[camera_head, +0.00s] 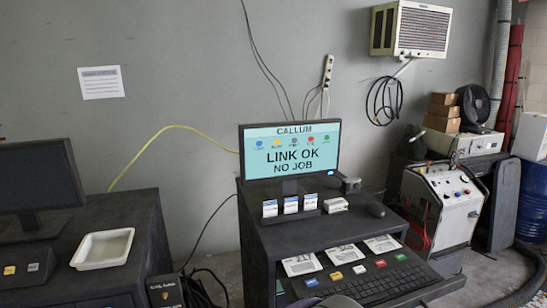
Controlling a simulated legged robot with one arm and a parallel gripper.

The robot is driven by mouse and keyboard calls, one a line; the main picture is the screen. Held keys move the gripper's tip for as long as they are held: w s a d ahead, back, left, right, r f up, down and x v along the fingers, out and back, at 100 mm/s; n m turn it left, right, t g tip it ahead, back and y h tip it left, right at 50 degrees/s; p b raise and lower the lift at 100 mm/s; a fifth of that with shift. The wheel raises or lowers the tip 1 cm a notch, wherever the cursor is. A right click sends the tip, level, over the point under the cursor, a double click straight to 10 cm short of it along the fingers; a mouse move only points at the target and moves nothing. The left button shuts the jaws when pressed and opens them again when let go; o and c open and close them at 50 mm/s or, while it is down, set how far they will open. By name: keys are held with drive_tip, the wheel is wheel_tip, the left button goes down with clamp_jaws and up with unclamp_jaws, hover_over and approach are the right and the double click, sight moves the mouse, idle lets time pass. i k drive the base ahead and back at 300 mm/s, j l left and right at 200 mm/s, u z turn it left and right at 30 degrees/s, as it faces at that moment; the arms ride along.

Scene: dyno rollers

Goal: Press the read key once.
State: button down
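A row of coloured keys sits on the console's lower shelf behind a black keyboard (375,287): a blue key (312,282), a yellow key (336,276), a white key (359,270), a red key (380,264) and a green key (401,257). Their markings are too small to read, so I cannot tell which is the read key. The monitor (290,150) shows "CALLUM", "LINK OK" and "NO JOB", with a row of coloured dots whose labels are unreadable. I cannot make out my gripper; a dark rounded shape at the bottom edge is unclear.
Printed cards (302,264) lie behind the keys. The console's upper shelf (290,236) holds small card stands and a mouse (375,209). A second desk with a white tray (103,248) stands left. A wheeled machine (440,205) and blue drum (532,205) stand right.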

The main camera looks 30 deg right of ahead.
sight(336, 276)
drive_tip(key=z, duration=1.85)
